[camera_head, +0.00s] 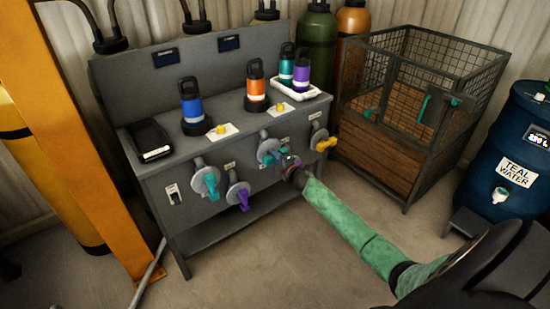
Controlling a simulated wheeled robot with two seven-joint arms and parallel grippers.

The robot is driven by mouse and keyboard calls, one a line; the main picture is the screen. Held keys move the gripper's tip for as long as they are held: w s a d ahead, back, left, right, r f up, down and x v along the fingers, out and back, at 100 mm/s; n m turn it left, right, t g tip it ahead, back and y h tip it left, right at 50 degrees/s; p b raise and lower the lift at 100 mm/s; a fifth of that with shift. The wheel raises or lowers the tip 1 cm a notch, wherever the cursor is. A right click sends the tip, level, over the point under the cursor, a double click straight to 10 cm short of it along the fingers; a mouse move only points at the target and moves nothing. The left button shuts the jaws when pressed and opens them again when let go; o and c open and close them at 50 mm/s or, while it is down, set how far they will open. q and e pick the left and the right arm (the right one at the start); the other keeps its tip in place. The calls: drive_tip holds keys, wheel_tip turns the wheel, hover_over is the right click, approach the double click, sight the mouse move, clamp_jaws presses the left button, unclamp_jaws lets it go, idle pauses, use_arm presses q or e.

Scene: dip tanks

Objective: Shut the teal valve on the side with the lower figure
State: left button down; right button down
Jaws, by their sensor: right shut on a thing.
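On the grey bench's front, a teal valve (212,181) sits at the left, with a purple-handled valve (241,195) beside it. A second teal valve (267,157) is further right. My right gripper (282,161), at the end of the green-sleeved arm, is shut at this right teal valve's handle and partly covers the area around it. A yellow valve (326,143) is at the far right. Two dark blue displays, left (165,57) and right (229,43), are on the back panel; their figures are too small to read. My left gripper is out of view.
Blue (191,101), orange (256,83), and other bottles stand on the bench top (222,112). A mesh crate (377,157) and a blue teal-water barrel (513,145) stand to the right. An orange post (75,140) is at the left. Floor in front is clear.

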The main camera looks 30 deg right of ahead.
drive_tip(key=c, duration=1.3)
unclamp_jaws()
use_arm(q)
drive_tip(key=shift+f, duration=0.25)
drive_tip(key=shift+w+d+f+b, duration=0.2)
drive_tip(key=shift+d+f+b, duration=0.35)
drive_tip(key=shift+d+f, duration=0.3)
use_arm(e)
drive_tip(key=s, duration=0.7)
drive_tip(key=shift+s+d, duration=0.3)
drive_tip(key=shift+s, duration=0.1)
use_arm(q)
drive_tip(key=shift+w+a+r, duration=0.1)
